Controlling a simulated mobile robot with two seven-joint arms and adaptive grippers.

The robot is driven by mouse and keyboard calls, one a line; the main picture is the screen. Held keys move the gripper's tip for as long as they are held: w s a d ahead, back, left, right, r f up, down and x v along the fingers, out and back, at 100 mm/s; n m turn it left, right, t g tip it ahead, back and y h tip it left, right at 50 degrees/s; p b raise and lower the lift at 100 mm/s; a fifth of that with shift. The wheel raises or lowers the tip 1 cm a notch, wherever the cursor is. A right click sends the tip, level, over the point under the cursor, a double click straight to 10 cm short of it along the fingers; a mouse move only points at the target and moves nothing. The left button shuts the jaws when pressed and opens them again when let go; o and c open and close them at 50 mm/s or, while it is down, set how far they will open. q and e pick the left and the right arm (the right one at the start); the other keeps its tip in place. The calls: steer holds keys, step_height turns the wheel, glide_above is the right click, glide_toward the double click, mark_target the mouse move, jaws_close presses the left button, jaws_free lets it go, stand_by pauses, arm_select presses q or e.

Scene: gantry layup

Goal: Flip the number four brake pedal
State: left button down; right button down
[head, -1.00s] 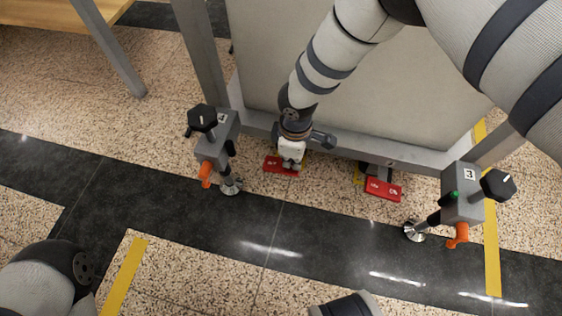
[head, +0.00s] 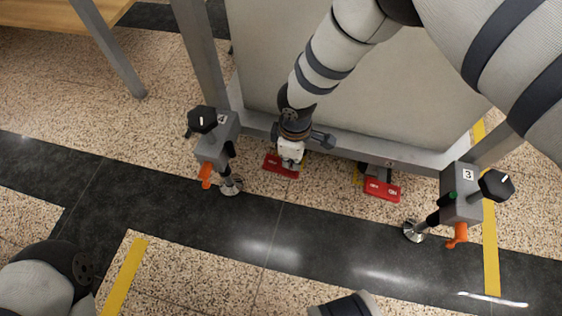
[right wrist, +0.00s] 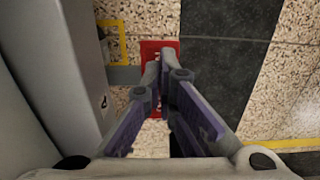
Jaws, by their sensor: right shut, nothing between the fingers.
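A red brake pedal (head: 272,163) sits low at the foot of the gantry base, left of centre in the head view. In the right wrist view the same red pedal (right wrist: 149,51) lies beneath my fingers, with a grey arm joining it to the base. A small dark label (right wrist: 104,101) on the base beside it looks like a 4. My right gripper (head: 290,164) is shut and empty, pointing down over this pedal. In the right wrist view its fingertips (right wrist: 165,58) cover part of the pedal; I cannot tell whether they touch.
A second red pedal (head: 382,189) sits further right. Grey units with black knobs and orange handles stand left (head: 217,140) and right (head: 463,195). The grey panel (head: 350,90) rises behind. Dark floor strip (head: 320,240) lies clear in front.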

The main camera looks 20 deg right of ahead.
step_height(320, 180, up, 6)
steer(key=p, duration=0.3)
steer(key=shift+f, duration=0.15)
